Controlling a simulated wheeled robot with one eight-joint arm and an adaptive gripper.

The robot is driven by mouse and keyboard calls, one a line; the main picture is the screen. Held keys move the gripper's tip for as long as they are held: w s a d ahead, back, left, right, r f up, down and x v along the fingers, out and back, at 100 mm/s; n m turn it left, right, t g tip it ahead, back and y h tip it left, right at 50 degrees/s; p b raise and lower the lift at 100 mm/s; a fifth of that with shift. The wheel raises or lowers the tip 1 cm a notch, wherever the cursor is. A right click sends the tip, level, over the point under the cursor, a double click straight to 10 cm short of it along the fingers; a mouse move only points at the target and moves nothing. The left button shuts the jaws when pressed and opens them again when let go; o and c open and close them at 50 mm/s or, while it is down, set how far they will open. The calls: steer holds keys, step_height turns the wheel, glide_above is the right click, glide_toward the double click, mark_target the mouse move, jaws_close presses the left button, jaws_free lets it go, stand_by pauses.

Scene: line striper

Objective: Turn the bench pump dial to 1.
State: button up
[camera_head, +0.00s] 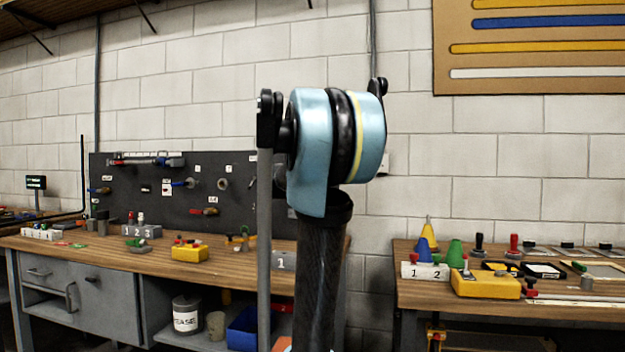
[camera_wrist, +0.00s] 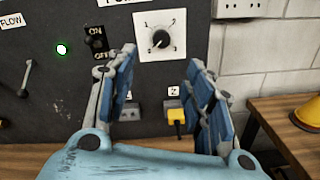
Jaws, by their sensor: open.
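In the wrist view a black dial knob (camera_wrist: 160,39) sits on a white plate (camera_wrist: 146,54) with small numerals around it, fixed to a dark upright panel. A pale mark on the knob seems to point to the lower left; which numeral it faces is too small to tell. My gripper (camera_wrist: 161,60) is open and empty. Its two blue-padded fingers spread below the dial, one to each side, with the dial beyond the gap between them. The fingers appear apart from the knob. In the head view, I cannot make out the dial or my gripper.
An ON/OFF switch (camera_wrist: 97,40) is just left of the dial, near the left finger. Further left are a lit green lamp (camera_wrist: 62,48) and a lever (camera_wrist: 26,80). A yellow plug (camera_wrist: 176,118) is below. An outlet plate (camera_wrist: 250,8) and wooden bench (camera_wrist: 290,120) are right.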

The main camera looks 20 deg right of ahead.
steer(key=x, duration=1.4)
steer(key=shift+d, duration=0.2)
steer(key=shift+w, duration=0.1)
steer(key=c, duration=1.1)
